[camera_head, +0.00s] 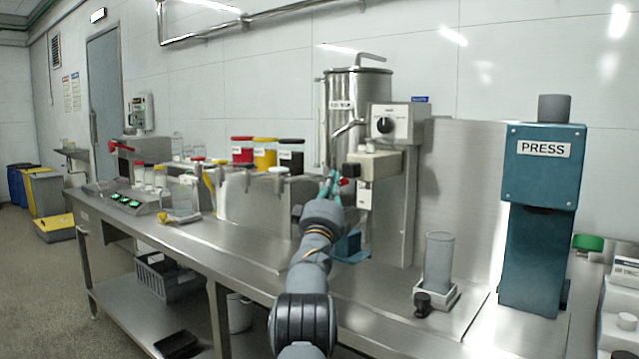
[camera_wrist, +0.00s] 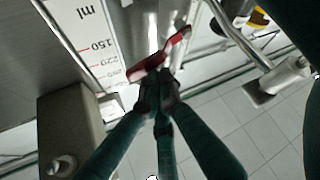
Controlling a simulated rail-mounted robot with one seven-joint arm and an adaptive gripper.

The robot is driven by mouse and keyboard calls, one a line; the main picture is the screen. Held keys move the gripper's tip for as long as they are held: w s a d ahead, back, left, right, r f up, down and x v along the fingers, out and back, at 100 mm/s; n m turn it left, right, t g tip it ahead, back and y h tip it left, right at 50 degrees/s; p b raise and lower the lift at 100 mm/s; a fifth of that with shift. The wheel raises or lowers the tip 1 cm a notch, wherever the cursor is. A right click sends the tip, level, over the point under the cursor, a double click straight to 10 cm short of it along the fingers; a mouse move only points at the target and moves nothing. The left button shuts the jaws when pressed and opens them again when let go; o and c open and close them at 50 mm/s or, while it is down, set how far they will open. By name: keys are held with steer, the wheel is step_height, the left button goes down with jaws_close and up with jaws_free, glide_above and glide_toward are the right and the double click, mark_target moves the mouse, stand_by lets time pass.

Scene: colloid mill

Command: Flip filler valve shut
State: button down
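The filler is a steel tank (camera_head: 357,110) with a white control box and black knob (camera_head: 385,125) at the centre of the bench. A red lever, likely the valve handle (camera_wrist: 160,57), shows slanted across the tips of my gripper in the wrist view. Only a small red part (camera_head: 343,182) of it shows in the head view. My gripper (camera_head: 332,185) is below the filler head, its teal fingers pointing up. In the wrist view the fingertips (camera_wrist: 160,90) are drawn together, close to the lever; whether they touch it I cannot tell. The nozzle is mostly hidden.
A white ml scale (camera_wrist: 85,40) stands beside my fingers. A beige block (camera_head: 375,163) is close to the right of my gripper. A grey cylinder (camera_head: 438,262) and the teal press (camera_head: 540,190) stand farther right. Jars (camera_head: 265,152) with coloured contents stand left.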

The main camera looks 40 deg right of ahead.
steer(key=shift+s, duration=0.1)
stand_by(0.3)
steer(key=shift+f, duration=0.1)
steer(key=v, duration=1.2)
steer(key=shift+d, duration=0.1)
stand_by(0.4)
